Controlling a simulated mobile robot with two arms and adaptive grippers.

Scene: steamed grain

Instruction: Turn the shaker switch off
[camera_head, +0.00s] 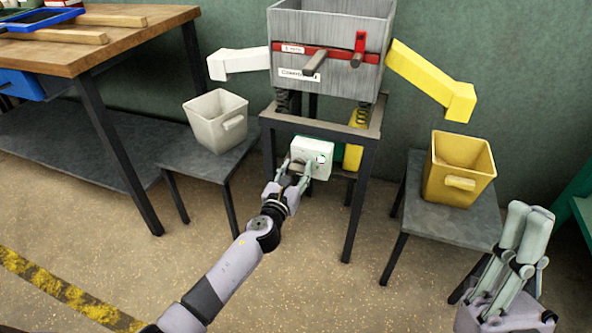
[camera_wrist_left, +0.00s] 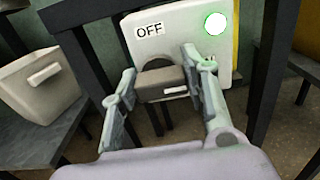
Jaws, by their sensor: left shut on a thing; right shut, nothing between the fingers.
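The shaker's switch box (camera_head: 318,150) is a white block on the front of the stand below the hopper. In the left wrist view the switch box (camera_wrist_left: 187,22) has an "OFF" label (camera_wrist_left: 150,29) at its left and a bright round lamp (camera_wrist_left: 215,23) with a green rim at its right. My left gripper (camera_head: 295,172) is at the box, shut on the dark grey-brown switch handle (camera_wrist_left: 160,84), which shows between its fingers (camera_wrist_left: 163,72). In the head view the gripper mostly hides the handle. My right gripper (camera_head: 528,212) is shut and empty at the lower right.
The grey shaker hopper (camera_head: 330,90) stands on a dark metal stand (camera_head: 350,180). A white bin (camera_head: 205,120) sits under the white chute at left, and a yellow bin (camera_head: 445,180) under the yellow chute at right. A wooden workbench (camera_head: 120,50) is at upper left.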

